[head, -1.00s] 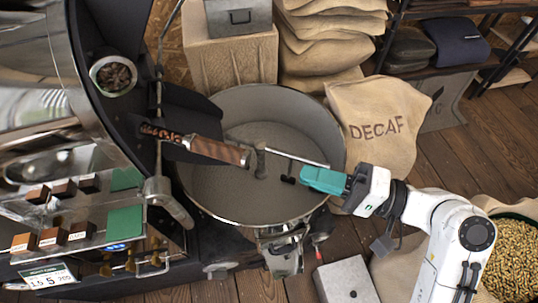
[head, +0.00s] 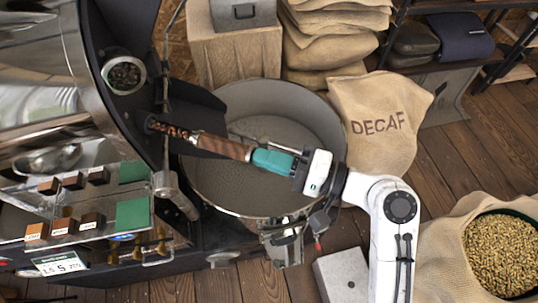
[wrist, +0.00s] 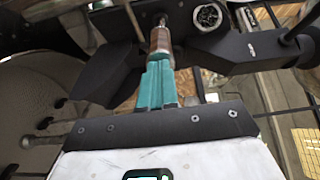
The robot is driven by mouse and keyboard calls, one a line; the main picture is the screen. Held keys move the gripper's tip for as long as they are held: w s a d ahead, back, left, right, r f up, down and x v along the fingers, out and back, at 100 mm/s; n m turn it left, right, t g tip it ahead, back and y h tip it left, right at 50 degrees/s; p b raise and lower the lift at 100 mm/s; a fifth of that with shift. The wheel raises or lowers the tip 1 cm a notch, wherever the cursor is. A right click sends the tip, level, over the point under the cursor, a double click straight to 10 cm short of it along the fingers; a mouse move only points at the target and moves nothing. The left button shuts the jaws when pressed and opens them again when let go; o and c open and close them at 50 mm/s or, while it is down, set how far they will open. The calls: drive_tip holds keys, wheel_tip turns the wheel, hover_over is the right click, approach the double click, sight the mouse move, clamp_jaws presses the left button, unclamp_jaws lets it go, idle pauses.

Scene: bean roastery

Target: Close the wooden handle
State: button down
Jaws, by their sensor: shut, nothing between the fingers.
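The wooden handle (head: 222,147) is a brown cylinder on a metal scoop (head: 170,130) that shows beans along it. The scoop sticks out of the dark roaster front, over the round cooling pan (head: 192,205). My gripper (head: 256,157) has teal fingers, shut and empty, with their tips right at the handle's outer end. The fingers and handle are roughly in line. In the wrist view the handle (wrist: 160,40) rises just beyond the fingertips (wrist: 159,60), which hide its near end. I cannot tell whether they touch.
A dark chute borders the handle. A round port (head: 123,74) with beans sits above left. A DECAF sack (head: 380,115) stands right of the pan, and a bean sack (head: 505,255) is lower right.

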sight(214, 142)
drive_tip(key=p+x, duration=0.1)
drive_tip(key=x, duration=1)
drive_tip(key=shift+r, duration=0.1)
